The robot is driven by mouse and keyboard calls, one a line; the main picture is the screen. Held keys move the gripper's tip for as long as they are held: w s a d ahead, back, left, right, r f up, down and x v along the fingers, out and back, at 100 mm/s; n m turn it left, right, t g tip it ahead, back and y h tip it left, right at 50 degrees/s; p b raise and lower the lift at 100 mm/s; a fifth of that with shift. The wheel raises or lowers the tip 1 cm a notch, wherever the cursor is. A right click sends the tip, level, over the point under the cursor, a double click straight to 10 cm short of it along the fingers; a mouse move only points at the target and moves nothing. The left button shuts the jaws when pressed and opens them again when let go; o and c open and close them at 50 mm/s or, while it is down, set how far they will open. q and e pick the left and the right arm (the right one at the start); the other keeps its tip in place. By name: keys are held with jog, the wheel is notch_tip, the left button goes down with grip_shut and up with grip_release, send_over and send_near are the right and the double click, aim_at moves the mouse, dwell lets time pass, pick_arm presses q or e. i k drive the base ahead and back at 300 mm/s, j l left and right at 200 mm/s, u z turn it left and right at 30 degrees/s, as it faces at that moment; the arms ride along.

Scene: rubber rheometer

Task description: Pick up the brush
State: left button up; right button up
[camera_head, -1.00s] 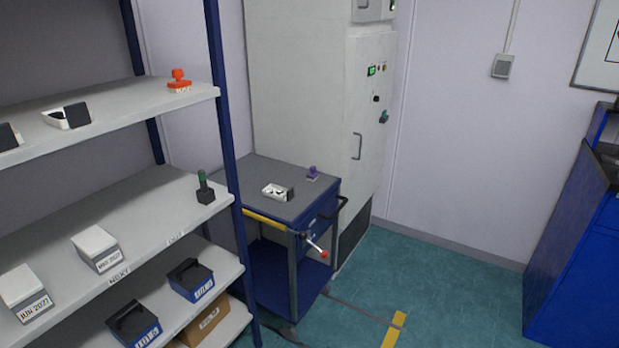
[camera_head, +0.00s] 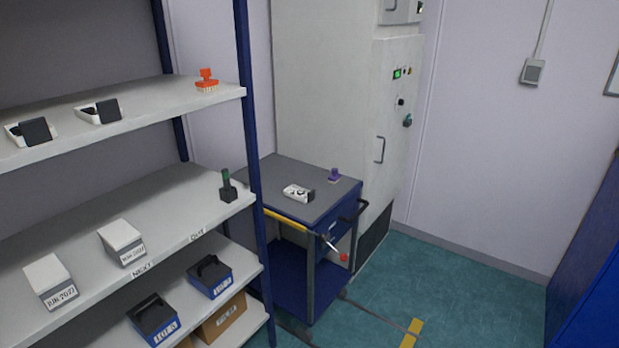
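Neither of my grippers shows in the head view.
The shelf rack (camera_head: 120,209) fills the left side, with white boxes, blue bins and a green-handled dark tool (camera_head: 227,186). A tall cabinet (camera_head: 330,90) stands behind. Floor is clear at front right.

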aim_at(335, 177)
jog(key=i+l+u, duration=0.3)
jog(key=u, duration=0.15)
jog(key=i+l+u, duration=0.25)
jog(key=l+u, duration=0.15)
jog(key=l, duration=0.2)
